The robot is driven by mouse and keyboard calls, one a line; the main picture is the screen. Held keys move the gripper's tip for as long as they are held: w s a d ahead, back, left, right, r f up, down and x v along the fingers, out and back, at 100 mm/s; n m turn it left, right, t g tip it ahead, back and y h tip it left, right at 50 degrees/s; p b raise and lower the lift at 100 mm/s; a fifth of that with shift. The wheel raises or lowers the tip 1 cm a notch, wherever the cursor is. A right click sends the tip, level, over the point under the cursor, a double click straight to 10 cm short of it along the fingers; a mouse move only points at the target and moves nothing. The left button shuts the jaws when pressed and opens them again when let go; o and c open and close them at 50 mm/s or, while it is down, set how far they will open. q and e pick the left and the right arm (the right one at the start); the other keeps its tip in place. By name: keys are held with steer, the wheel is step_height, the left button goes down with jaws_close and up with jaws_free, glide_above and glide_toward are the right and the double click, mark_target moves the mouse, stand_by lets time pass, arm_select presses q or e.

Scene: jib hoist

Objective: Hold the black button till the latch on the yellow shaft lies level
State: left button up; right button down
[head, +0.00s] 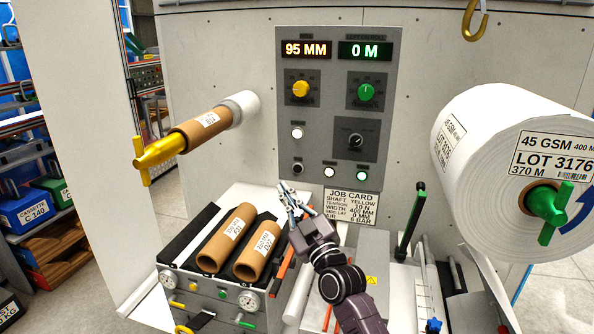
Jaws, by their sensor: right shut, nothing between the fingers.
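The yellow shaft (165,149) sticks out of the wall at left, with a brown core on it. Its yellow latch (141,162) stands near upright, across the shaft. The control panel (325,98) has a dark button (298,168) at its lower left, which looks like the black button. My right gripper (288,192) is shut and empty, its fingertips just below and left of that button. I cannot tell whether they touch the panel. My left gripper is out of view.
The panel also carries white buttons (297,132), a yellow knob (300,89), a green knob (366,92) and a black knob (356,140). Brown cores (226,237) lie on a bench below. A large white roll (480,150) with a green latch (548,206) juts out at right.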

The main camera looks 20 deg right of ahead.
mark_target(297, 169)
steer(key=shift+w, duration=0.1)
steer(key=shift+w+d+b, duration=0.8)
steer(key=shift+w+b, duration=0.4)
steer(key=shift+b, duration=0.05)
steer(key=shift+w+d+b, duration=0.85)
steer(key=shift+w+b, duration=0.3)
steer(key=shift+b, duration=0.05)
steer(key=shift+w+d+b, duration=0.8)
steer(key=shift+w+b, duration=0.4)
steer(key=shift+b, duration=0.05)
steer(key=shift+w+d+b, duration=0.1)
steer(key=shift+w+b, duration=0.05)
steer(key=shift+b, duration=0.2)
steer(key=shift+w+d, duration=0.15)
steer(key=shift+w, duration=0.05)
